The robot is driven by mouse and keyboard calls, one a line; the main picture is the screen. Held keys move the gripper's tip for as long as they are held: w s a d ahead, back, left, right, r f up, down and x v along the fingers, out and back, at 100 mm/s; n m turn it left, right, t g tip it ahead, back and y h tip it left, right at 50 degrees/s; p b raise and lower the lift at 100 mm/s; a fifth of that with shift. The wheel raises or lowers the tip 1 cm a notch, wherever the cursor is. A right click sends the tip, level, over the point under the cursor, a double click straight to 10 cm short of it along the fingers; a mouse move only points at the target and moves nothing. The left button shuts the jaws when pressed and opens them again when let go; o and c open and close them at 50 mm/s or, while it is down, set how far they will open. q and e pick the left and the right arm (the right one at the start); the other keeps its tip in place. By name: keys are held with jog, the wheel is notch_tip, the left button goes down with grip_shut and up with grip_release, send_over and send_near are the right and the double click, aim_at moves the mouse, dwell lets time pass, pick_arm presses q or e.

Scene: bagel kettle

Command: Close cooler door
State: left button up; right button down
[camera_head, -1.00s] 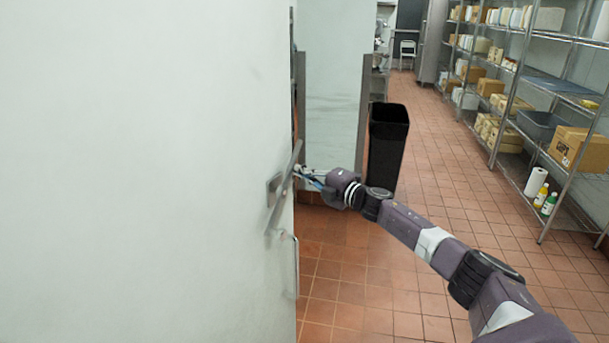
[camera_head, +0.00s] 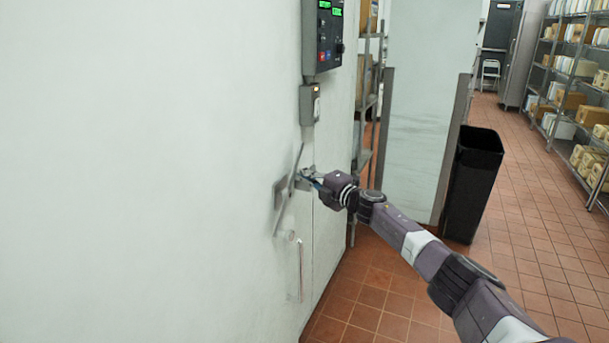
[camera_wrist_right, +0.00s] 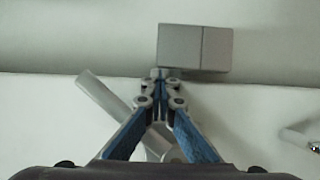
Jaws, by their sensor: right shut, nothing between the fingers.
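The white cooler door (camera_head: 150,180) fills the left of the head view. Its edge lies against or very near the white wall panel beside it; I cannot tell if it is fully flush. The grey door handle (camera_head: 296,170) slants up from a plate near that edge. My right gripper (camera_head: 308,177) is shut and empty, just right of the handle. In the right wrist view its fingertips (camera_wrist_right: 160,74) are at a grey metal latch block (camera_wrist_right: 195,47), and the handle bar (camera_wrist_right: 108,95) passes behind the fingers. My left gripper is out of view.
A control box (camera_head: 324,35) with green digits is on the wall above the handle. A black bin (camera_head: 473,185) stands on the tiled floor to the right, by a white panel (camera_head: 425,120). Stocked shelves (camera_head: 585,95) line the far right. The aisle floor is clear.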

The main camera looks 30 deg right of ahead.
jog(key=shift+w+a+r, duration=0.25)
jog(key=shift+a+r, duration=0.4)
jog(key=shift+r, duration=0.2)
jog(key=d+f+v, duration=0.1)
jog(key=v, duration=1.1)
jog(key=shift+s+f, duration=0.25)
jog(key=shift+f, duration=0.05)
